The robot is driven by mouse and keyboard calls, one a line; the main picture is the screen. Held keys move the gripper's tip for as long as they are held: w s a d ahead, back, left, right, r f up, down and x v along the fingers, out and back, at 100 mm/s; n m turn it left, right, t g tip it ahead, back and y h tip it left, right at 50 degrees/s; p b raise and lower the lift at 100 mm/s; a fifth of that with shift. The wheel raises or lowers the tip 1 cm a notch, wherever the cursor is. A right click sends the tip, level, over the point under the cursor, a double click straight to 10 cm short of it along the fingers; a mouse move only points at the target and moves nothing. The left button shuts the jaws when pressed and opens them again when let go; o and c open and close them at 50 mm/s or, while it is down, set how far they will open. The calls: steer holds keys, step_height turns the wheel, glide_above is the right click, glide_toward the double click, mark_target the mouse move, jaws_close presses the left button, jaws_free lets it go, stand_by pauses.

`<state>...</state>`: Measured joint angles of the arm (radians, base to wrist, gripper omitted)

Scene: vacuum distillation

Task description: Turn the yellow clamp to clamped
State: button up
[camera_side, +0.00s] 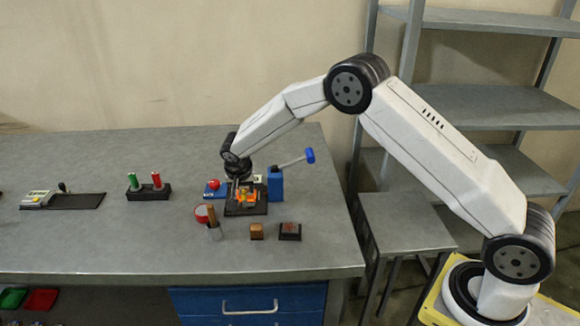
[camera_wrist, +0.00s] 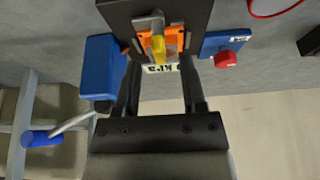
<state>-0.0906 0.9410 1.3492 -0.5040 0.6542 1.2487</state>
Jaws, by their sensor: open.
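The yellow clamp (camera_wrist: 159,46) is a small yellow lever on an orange body with a grey part above it, on a black base plate (camera_wrist: 199,12). In the side view the orange and yellow clamp (camera_side: 250,196) shows on the black base, partly hidden by my gripper. My gripper (camera_wrist: 160,68) is open, its two dark fingers spread on either side of the clamp's near end. Nothing is seen held between them. In the side view my gripper (camera_side: 238,186) points down over the base. Contact with the clamp cannot be told.
A blue box with a blue-ended lever (camera_side: 276,184) stands close right of the base. A red knob on a blue block (camera_side: 213,186) sits at its left.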

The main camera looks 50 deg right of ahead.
steer(key=shift+x, duration=0.85)
jaws_close()
